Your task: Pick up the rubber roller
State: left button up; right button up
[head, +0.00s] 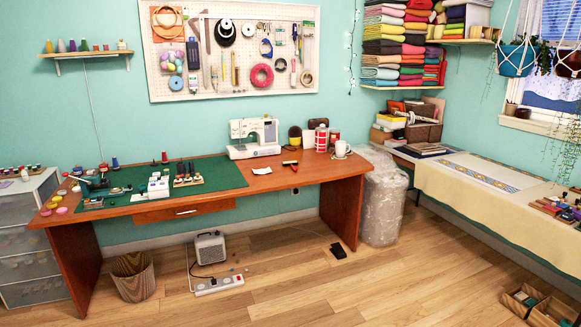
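A small red and black tool (290,163) lies on the wooden desk (305,177), to the right of the green cutting mat (222,177) and in front of the sewing machine (254,138). It may be the rubber roller, but it is too small to tell for sure. Neither of my grippers shows in the head view.
A white mug (341,149) stands at the desk's right. A wrapped roll (382,205) stands beside the desk. The floor in front is mostly clear.

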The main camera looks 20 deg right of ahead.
aim_at(293, 167)
jog(key=i+l+z, duration=0.7)
jog(key=i, duration=0.55)
jog(key=i+z, duration=0.35)
jog(key=i, duration=0.55)
